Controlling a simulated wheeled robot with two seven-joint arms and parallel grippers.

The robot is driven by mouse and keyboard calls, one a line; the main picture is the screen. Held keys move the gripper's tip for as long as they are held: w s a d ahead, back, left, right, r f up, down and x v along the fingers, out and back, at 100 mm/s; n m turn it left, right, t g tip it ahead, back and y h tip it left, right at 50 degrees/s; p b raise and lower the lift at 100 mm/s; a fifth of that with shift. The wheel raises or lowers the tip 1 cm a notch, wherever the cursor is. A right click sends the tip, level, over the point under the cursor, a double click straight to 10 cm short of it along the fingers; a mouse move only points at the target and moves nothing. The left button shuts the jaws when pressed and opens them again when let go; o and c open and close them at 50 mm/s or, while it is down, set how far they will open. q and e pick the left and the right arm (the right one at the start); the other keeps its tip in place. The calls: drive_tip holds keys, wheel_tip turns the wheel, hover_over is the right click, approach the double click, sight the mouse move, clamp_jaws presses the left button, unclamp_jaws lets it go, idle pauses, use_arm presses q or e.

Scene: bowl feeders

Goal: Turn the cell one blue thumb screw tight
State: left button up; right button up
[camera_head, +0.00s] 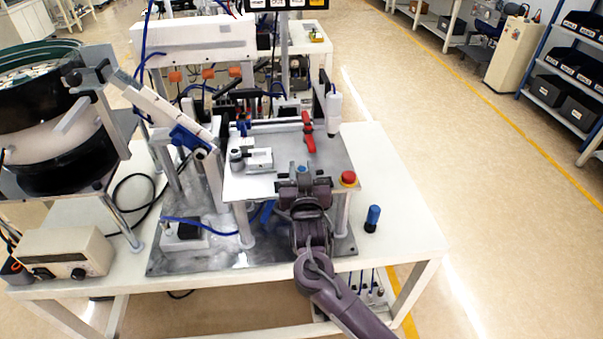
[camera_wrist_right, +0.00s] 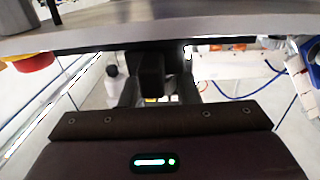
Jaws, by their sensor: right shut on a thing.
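The blue thumb screw (camera_head: 303,169) shows as a small blue spot at the front edge of the raised metal plate (camera_head: 335,158), mostly hidden by my right gripper. My right gripper (camera_head: 303,182) comes in from the front and is shut on it at the plate's edge. In the right wrist view the fingers (camera_wrist_right: 155,92) reach in just below the plate's edge (camera_wrist_right: 150,35), with a dark block between them. The blue of the screw cannot be made out there. My left gripper is not in view.
A red emergency button (camera_head: 348,178) sits on the plate right of my gripper. A red toggle clamp (camera_head: 308,132) stands behind. A blue-topped cylinder (camera_head: 373,218) stands on the white table. The bowl feeder (camera_head: 60,150) is at left.

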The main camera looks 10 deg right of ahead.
drive_tip(key=shift+m+h, duration=0.6)
drive_tip(key=shift+h, duration=0.3)
drive_tip(key=o, duration=0.9)
drive_tip(key=shift+o, duration=0.2)
drive_tip(key=shift+s+b, duration=0.35)
drive_tip(key=s+a+b, duration=0.1)
drive_tip(key=s+b, duration=0.1)
drive_tip(key=s, duration=0.5)
